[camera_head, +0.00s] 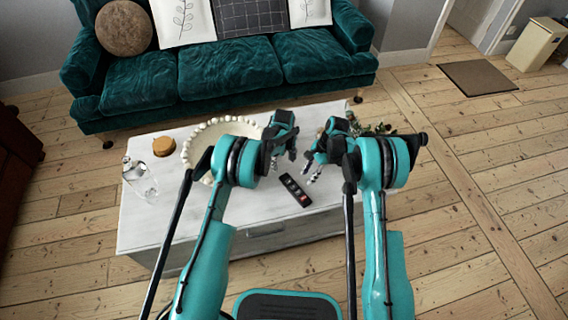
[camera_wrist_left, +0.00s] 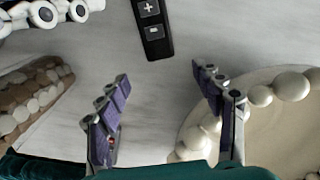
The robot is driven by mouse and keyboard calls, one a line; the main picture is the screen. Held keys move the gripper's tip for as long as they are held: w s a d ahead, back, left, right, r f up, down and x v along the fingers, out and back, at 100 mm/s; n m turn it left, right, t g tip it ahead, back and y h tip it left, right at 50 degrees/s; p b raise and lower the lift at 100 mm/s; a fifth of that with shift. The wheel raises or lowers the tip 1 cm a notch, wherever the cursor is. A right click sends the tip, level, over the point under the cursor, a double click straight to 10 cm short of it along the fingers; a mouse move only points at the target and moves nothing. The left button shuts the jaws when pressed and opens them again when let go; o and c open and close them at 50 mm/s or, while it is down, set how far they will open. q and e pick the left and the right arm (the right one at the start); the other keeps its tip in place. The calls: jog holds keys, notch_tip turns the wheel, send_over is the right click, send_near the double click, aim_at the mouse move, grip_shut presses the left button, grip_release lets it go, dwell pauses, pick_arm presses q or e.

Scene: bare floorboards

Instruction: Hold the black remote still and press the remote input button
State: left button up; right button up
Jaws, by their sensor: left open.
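The black remote (camera_head: 295,190) lies flat on the white table, slanted, with a small red mark at its near end. In the left wrist view, one end of the remote (camera_wrist_left: 153,32) shows plus and minus buttons at the top; the rest is cut off. My left gripper (camera_head: 283,160) is open and empty, above the table just beyond the remote. Its two fingers (camera_wrist_left: 160,80) are wide apart in the wrist view, with bare table between them. My right gripper (camera_head: 311,166) appears open and empty, above and right of the remote. The input button cannot be made out.
The white table (camera_head: 150,225) also holds a beaded bowl (camera_head: 190,150) beside my left gripper, a round brown item (camera_head: 163,146) and a clear glass object (camera_head: 139,180) at the left. Greenery (camera_head: 375,129) is partly hidden behind my right arm. A teal sofa (camera_head: 230,68) stands behind.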

aim_at(284, 175)
pick_arm(q)
notch_tip(284, 175, down, 8)
jog(key=shift+f, duration=0.2)
jog(key=c, duration=1.3)
pick_arm(e)
grip_shut()
dwell(1.0)
